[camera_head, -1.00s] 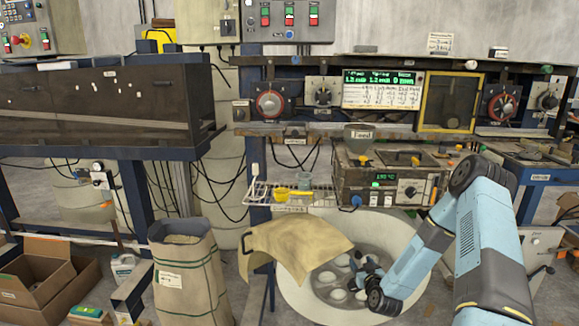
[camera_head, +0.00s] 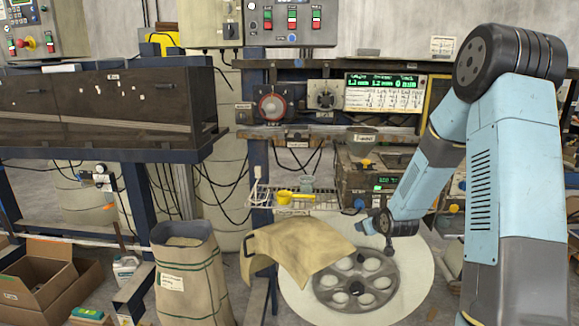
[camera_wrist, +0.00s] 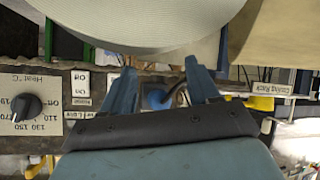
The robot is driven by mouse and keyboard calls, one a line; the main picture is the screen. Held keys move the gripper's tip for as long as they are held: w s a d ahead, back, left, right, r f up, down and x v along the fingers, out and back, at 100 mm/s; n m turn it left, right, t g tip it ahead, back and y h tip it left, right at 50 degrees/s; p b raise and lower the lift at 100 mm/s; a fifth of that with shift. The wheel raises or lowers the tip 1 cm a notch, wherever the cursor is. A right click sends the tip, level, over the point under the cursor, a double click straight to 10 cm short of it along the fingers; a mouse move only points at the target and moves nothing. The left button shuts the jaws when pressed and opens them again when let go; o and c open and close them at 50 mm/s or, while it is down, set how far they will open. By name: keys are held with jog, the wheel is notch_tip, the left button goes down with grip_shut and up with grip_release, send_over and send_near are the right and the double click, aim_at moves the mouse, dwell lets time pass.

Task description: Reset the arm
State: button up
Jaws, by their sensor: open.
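My arm reaches in from the right in the head view. My gripper (camera_head: 378,224) is above the upper right part of a large pale round disc or drum (camera_head: 415,285) with a dark holed hub (camera_head: 355,290). In the wrist view my gripper (camera_wrist: 163,78) shows two blue-grey fingers spread apart, with nothing held between them. A blue knob (camera_wrist: 158,98) appears behind the gap. The pale round surface (camera_wrist: 145,20) fills the top of the wrist view.
A tan sheet (camera_head: 295,248) overlaps the disc's left side. A wire rack (camera_head: 322,199) with a yellow scoop (camera_head: 284,197) stands behind it. A control box (camera_head: 358,178) is behind my gripper. A paper sack (camera_head: 188,280) stands at left.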

jog(key=s+a+r+m+g+h, duration=0.1)
jog(key=s+r+m+g+h, duration=0.15)
jog(key=s+r, duration=1.55)
jog(key=s+a+r+m+g, duration=0.1)
jog(key=s+r, duration=0.3)
jog(key=s, duration=0.7)
jog(key=s+a+r+m+g, duration=0.1)
jog(key=s+r, duration=0.3)
jog(key=s, duration=0.7)
jog(key=shift+s+g+y, duration=0.35)
jog(key=shift+g+y, duration=0.1)
jog(key=shift+g, duration=0.1)
jog(key=shift+o, duration=0.3)
